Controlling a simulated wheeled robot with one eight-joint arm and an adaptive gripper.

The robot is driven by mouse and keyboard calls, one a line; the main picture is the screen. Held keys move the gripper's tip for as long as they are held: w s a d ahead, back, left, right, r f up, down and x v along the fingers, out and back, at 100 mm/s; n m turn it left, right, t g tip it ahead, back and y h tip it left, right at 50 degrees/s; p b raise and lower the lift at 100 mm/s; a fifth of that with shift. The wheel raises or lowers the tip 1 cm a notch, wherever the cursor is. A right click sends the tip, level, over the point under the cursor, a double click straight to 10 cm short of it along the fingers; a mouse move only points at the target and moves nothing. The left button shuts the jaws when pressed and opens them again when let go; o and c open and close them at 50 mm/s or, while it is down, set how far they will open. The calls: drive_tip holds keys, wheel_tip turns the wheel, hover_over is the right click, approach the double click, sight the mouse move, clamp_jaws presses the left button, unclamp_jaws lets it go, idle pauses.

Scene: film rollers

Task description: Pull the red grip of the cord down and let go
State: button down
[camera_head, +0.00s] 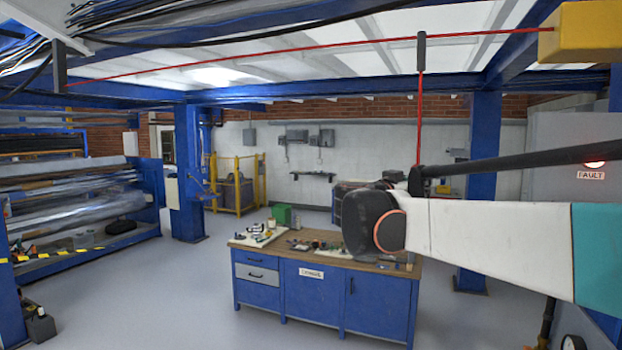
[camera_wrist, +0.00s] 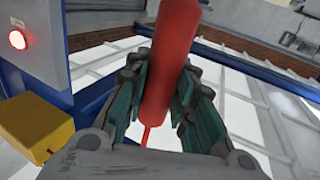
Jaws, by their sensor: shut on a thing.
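The red grip (camera_wrist: 172,35) is a smooth red cylinder, seen close up in the wrist view. My gripper (camera_wrist: 163,82) is shut around it, with teal-lined fingers on both sides. The red cord (camera_head: 420,120) hangs straight down from a dark fitting (camera_head: 421,54) on the taut overhead red line. Its lower end goes behind my arm in the head view, where the grip and fingertips are hidden. A short piece of cord also shows beyond the grip in the wrist view (camera_wrist: 146,137).
The overhead line runs to a yellow box (camera_head: 585,32). A red lamp (camera_head: 594,164) glows above a FAULT label. A blue workbench (camera_head: 315,291) with small tools stands in front, film rollers (camera_head: 75,200) at the left. The floor left of the bench is clear.

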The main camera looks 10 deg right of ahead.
drive_tip(key=c, duration=1.3)
unclamp_jaws()
drive_tip(key=v, duration=1.1)
drive_tip(key=s+f+n+g+y+b, duration=0.15)
drive_tip(key=s+f+b, duration=0.35)
drive_tip(key=f, duration=0.7)
drive_tip(key=s+f+n+y+b, duration=0.2)
drive_tip(key=s+f+y+b, duration=0.3)
drive_tip(key=f, duration=0.7)
drive_tip(key=s+f+n+g+y+b, duration=0.1)
drive_tip(key=s+f+n+b, duration=0.15)
drive_tip(key=f+b, duration=0.7)
drive_tip(key=s+a+f+n+y+b, duration=0.1)
drive_tip(key=s+a+f+y+b, duration=0.1)
drive_tip(key=f, duration=0.9)
drive_tip(key=s+a+f+n+y+b, duration=0.2)
drive_tip(key=s+a+f+b, duration=0.3)
drive_tip(key=f, duration=0.6)
drive_tip(key=s+a+f+n+y+b, duration=0.2)
drive_tip(key=s+f+b, duration=0.3)
drive_tip(key=f, duration=0.6)
drive_tip(key=shift+s+a+f+y+b, duration=0.1)
drive_tip(key=shift+s+a+y+b, duration=0.2)
drive_tip(key=shift+a+y+b, duration=0.6)
